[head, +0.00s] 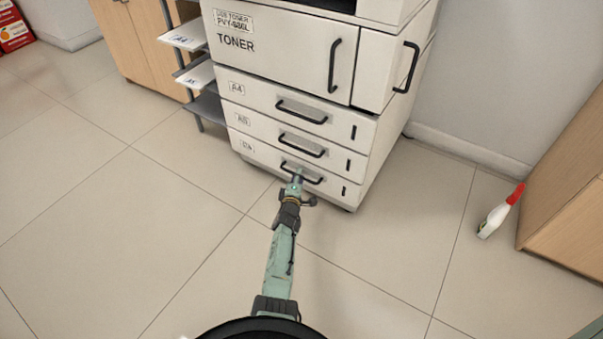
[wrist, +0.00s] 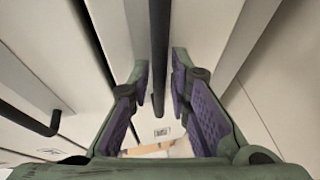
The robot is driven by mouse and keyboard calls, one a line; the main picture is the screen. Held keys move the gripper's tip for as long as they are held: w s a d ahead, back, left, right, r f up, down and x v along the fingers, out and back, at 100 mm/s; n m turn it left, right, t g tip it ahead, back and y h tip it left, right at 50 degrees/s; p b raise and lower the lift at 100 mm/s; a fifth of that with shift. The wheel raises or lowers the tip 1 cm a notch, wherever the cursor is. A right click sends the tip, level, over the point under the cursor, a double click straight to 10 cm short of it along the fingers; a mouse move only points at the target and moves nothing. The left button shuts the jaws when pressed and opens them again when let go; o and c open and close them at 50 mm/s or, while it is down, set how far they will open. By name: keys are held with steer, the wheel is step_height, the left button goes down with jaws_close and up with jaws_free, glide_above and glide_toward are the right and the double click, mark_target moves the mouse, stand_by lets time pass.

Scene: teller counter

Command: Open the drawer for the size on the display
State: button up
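The white copier (head: 285,55) has three stacked paper drawers, each with a black bar handle. The top drawer (head: 260,97) is labelled A4 and the middle drawer (head: 268,133) seems labelled A5. The bottom drawer (head: 262,156) has a label too small to read surely. All three look shut. My gripper (head: 300,174) is at the bottom drawer's handle. In the wrist view my gripper (wrist: 162,78) is open, with the black handle bar (wrist: 159,40) between its fingers and visible gaps beside it. The display's reading is not visible.
A toner door (head: 280,50) with a tall handle is above the drawers. Shelves (head: 197,75) stand left of the copier, by a wooden cabinet (head: 145,45). A white and red bottle (head: 497,215) is on the floor at right, near a wooden unit (head: 570,190). Floor before the drawers is clear.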

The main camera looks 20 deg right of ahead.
steer(key=shift+w+d, duration=0.15)
steer(key=shift+w, duration=0.15)
steer(key=shift+c, duration=0.5)
jaws_close()
